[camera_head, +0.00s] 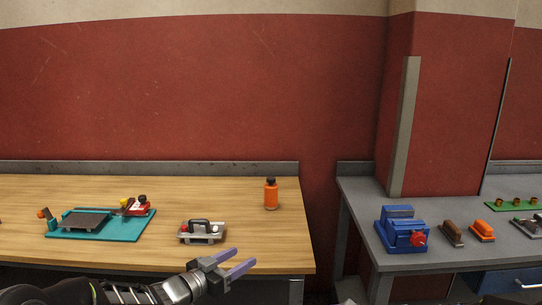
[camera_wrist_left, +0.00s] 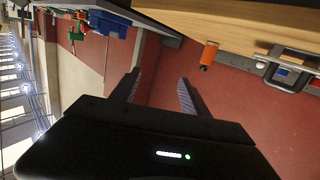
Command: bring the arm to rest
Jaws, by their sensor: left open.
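My left gripper (camera_head: 238,262) comes in from the lower left in the head view, in front of the wooden table's front edge. Its two purple-grey fingers are apart with nothing between them. The left wrist view also shows the open fingers of this gripper (camera_wrist_left: 158,90), with the red wall and floor beyond them. That view is strongly tilted. My right gripper is not in view.
The wooden table (camera_head: 80,190) bears a teal board (camera_head: 122,230), a grey device with a black handle (camera_head: 202,232) and an orange bottle (camera_head: 271,194). A gap separates it from the grey bench (camera_head: 358,190), which bears a blue vise (camera_head: 400,232) and several small items.

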